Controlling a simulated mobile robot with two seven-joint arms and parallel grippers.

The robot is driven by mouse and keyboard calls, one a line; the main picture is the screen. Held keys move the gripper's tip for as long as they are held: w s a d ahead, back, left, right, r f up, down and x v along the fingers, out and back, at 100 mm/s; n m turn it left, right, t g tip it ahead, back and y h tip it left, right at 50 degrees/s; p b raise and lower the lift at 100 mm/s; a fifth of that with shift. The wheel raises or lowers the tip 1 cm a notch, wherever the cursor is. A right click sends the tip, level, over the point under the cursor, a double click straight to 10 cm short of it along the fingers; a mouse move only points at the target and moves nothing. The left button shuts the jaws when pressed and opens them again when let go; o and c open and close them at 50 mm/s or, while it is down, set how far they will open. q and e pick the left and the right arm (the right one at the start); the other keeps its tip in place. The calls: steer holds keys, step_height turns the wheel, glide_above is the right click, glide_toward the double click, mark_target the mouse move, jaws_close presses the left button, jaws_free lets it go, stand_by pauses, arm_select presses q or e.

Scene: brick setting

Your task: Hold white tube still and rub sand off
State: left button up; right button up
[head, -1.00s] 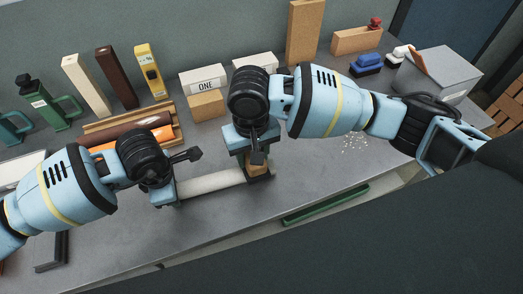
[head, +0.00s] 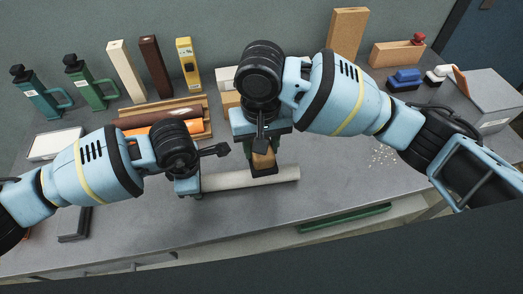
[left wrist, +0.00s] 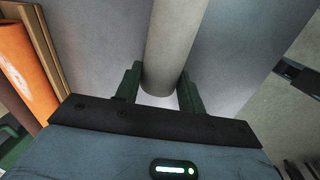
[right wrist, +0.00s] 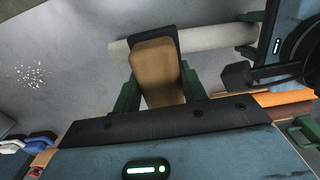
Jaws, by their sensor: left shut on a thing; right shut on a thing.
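The white tube (head: 225,181) lies level above the grey table, left to right in the head view. My left gripper (head: 187,186) is shut around its left end; in the left wrist view the fingers (left wrist: 160,90) sit on either side of the tube (left wrist: 175,35). My right gripper (head: 262,140) is shut on a tan block with a dark face (head: 263,160). The block's dark face is against the tube, right of its middle. In the right wrist view the block (right wrist: 158,70) covers part of the tube (right wrist: 210,38).
Pale grains (head: 383,155) lie scattered on the table at the right. An orange tube and a brown tube (head: 160,125) rest in a wooden rack behind. Bottles and upright blocks line the back. A grey box (head: 480,100) stands at right.

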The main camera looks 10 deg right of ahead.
steer(key=shift+r, duration=1.4)
arm_select(q)
steer(key=o, duration=1.3)
steer(key=shift+c, duration=0.2)
step_height(320, 180, up, 12)
steer(key=s, duration=0.1)
steer(key=shift+s, duration=0.3)
